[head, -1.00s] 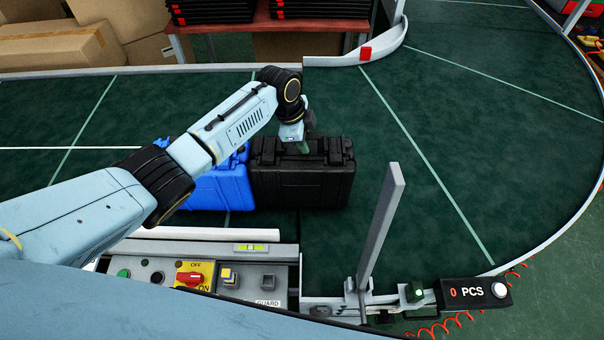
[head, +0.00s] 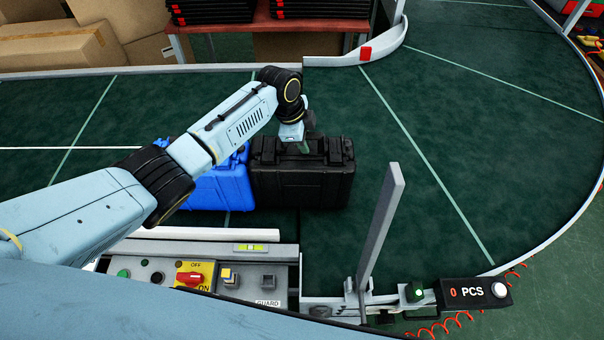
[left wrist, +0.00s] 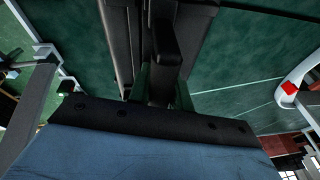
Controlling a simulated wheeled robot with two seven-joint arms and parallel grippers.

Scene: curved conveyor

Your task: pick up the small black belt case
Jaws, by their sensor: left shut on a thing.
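The small black belt case (head: 303,180) stands on the green conveyor belt near the middle of the head view. My left gripper (head: 302,147) comes down on its top and is shut on its handle. In the left wrist view, the black case (left wrist: 190,28) fills the upper middle, and the green fingers of my left gripper (left wrist: 160,88) sit on either side of the handle. The case looks upright and resting on the belt. My right gripper is not in view.
A blue case (head: 222,187) stands directly left of the black one, partly behind my arm. A grey upright bar (head: 382,225) stands to the right. A control panel (head: 205,275) and a counter box (head: 475,292) line the front edge. The belt (head: 490,150) is clear at right.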

